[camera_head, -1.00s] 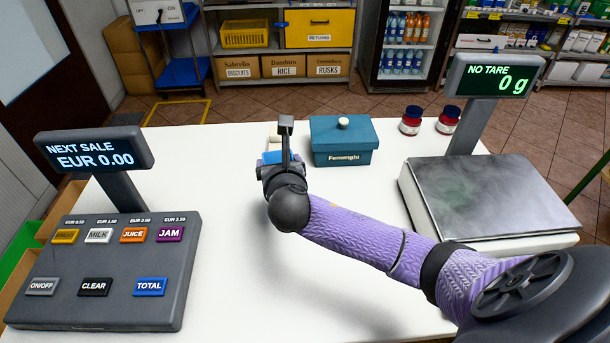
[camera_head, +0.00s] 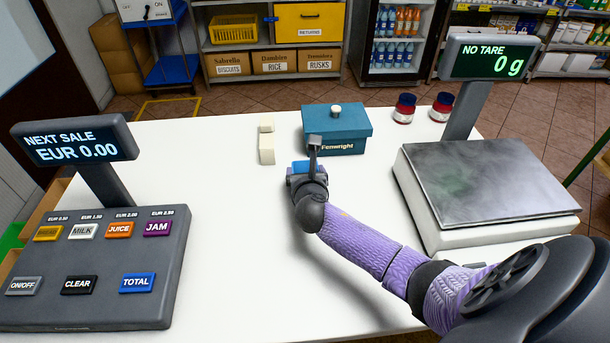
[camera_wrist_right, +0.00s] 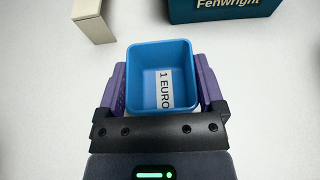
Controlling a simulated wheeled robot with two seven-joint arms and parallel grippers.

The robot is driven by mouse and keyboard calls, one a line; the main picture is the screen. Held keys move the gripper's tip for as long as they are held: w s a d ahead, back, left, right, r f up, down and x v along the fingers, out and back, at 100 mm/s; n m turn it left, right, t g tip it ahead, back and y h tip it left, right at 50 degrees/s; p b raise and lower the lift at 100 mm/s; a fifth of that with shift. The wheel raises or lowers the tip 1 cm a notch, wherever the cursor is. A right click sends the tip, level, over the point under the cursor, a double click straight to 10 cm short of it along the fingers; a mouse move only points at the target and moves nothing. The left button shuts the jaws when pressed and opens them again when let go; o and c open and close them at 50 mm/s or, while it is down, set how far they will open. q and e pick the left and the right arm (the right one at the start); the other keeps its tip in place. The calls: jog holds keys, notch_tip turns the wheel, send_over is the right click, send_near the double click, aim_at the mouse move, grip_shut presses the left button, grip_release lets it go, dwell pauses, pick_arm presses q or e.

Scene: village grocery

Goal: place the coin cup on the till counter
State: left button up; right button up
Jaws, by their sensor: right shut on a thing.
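The coin cup is a small blue square cup (camera_wrist_right: 150,58) with a "1 EURO" label inside, and it looks empty. In the right wrist view it sits between the two purple fingers of my right gripper (camera_wrist_right: 163,85), which is shut on it. In the head view my right gripper (camera_head: 308,172) is over the middle of the white till counter (camera_head: 232,240), in front of the teal box. Only a blue edge of the cup (camera_head: 302,166) shows there. I cannot tell whether the cup touches the counter. My left gripper is not in view.
A teal "Fenwright" box (camera_head: 350,132) and a cream block-like item (camera_head: 266,150) stand behind the gripper. The till (camera_head: 95,265) is at left, the scale (camera_head: 490,190) at right. Two red-and-blue jars (camera_head: 404,109) stand at the back. The counter between till and gripper is clear.

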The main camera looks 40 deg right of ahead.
jog(key=shift+f, duration=0.15)
jog(key=o, duration=0.9)
jog(key=shift+r, duration=0.2)
jog(key=shift+s+a+r+p, duration=0.15)
jog(key=shift+s+r+p, duration=0.1)
jog(key=shift+p, duration=0.05)
jog(key=p+v, duration=0.4)
jog(key=v, duration=0.6)
jog(key=shift+s, duration=0.1)
jog(key=shift+s+a+r, duration=0.15)
jog(key=shift+s+a, duration=0.2)
jog(key=shift+s, duration=0.1)
